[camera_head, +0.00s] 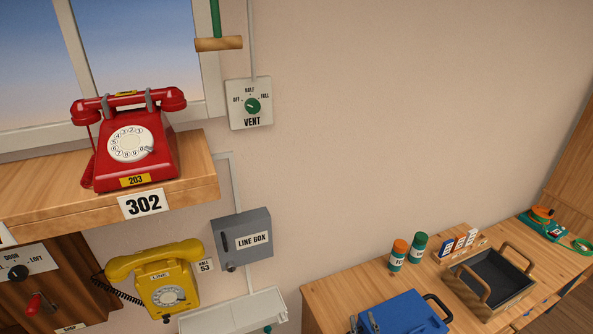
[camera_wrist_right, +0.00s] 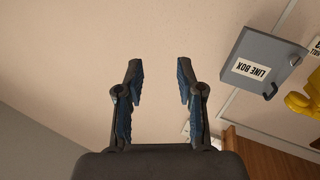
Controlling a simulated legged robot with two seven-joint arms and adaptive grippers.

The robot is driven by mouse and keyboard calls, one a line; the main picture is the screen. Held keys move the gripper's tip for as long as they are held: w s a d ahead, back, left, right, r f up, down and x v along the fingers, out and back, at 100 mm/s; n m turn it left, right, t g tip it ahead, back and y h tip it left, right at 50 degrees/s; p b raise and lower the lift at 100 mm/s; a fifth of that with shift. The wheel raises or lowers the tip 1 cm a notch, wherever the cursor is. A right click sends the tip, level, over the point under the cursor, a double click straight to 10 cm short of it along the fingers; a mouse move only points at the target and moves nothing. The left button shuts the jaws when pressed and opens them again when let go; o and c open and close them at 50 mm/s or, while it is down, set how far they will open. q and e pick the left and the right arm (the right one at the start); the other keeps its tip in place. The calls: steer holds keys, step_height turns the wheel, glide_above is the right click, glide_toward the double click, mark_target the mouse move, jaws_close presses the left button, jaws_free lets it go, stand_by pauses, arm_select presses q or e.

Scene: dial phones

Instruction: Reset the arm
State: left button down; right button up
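My right gripper (camera_wrist_right: 158,64) shows in the right wrist view. Its two dark fingers with blue inner pads stand apart, with nothing between them. Bare wall lies beyond the fingertips. The grey line box (camera_wrist_right: 262,63) shows upside down to the right of the fingers, apart from them. In the head view I cannot make out either gripper. My left gripper is in neither view.
A red dial phone (camera_head: 138,155) stands on a wooden shelf (camera_head: 60,190). A yellow phone (camera_head: 158,280) hangs below, beside the line box (camera_head: 243,240). A vent dial (camera_head: 252,105) is on the wall. The bench (camera_head: 335,293) holds a blue case (camera_head: 405,315) and a tray (camera_head: 497,278).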

steer(key=s+d+f+m+g+h, duration=0.2)
steer(key=s+d+f+g, duration=0.2)
steer(key=s+f+g, duration=0.65)
steer(key=s+f+g+y, duration=0.1)
steer(key=s+f+g, duration=0.1)
steer(key=s+f, duration=0.4)
steer(key=s+f+g, duration=0.2)
steer(key=s+f, duration=0.1)
steer(key=s, duration=0.6)
step_height(320, 180, down, 28)
steer(key=s+n+b, duration=0.1)
steer(key=s+b, duration=0.1)
steer(key=s+d+f+g+b, duration=0.1)
steer(key=s+d+f+g, duration=0.1)
steer(key=s+f, duration=1.4)
steer(key=shift+s+d+f, duration=0.2)
steer(key=shift+s+f, duration=0.1)
steer(key=shift+s, duration=0.15)
